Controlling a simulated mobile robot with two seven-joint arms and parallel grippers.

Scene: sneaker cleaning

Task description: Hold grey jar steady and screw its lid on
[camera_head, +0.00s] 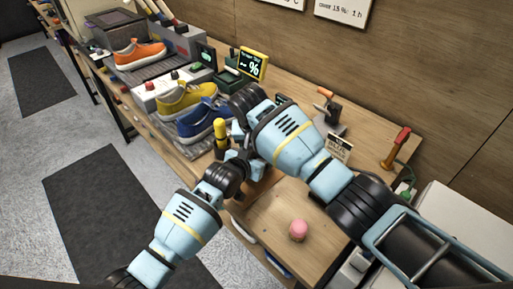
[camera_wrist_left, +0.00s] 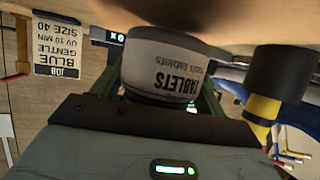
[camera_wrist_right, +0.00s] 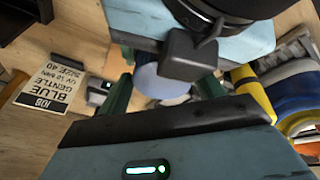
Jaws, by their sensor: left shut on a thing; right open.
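My left gripper (camera_wrist_left: 165,85) is shut on the grey jar (camera_wrist_left: 160,55), whose white label reads "TABLETS" upside down in the left wrist view. My right gripper (camera_wrist_right: 165,85) is open, with its green fingers on either side of a pale blue-grey round thing (camera_wrist_right: 150,82), which looks like the lid. Part of my left arm covers some of it, and I cannot tell whether it sits on the jar or touches my fingers. In the head view both grippers are close together near the table's front edge, and my arms hide the jar.
A yellow-and-black bottle (camera_head: 221,138) stands just left of the grippers, with blue (camera_head: 203,118) and yellow (camera_head: 186,98) sneakers beyond. A pink object (camera_head: 298,230) sits on otherwise clear table in front.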

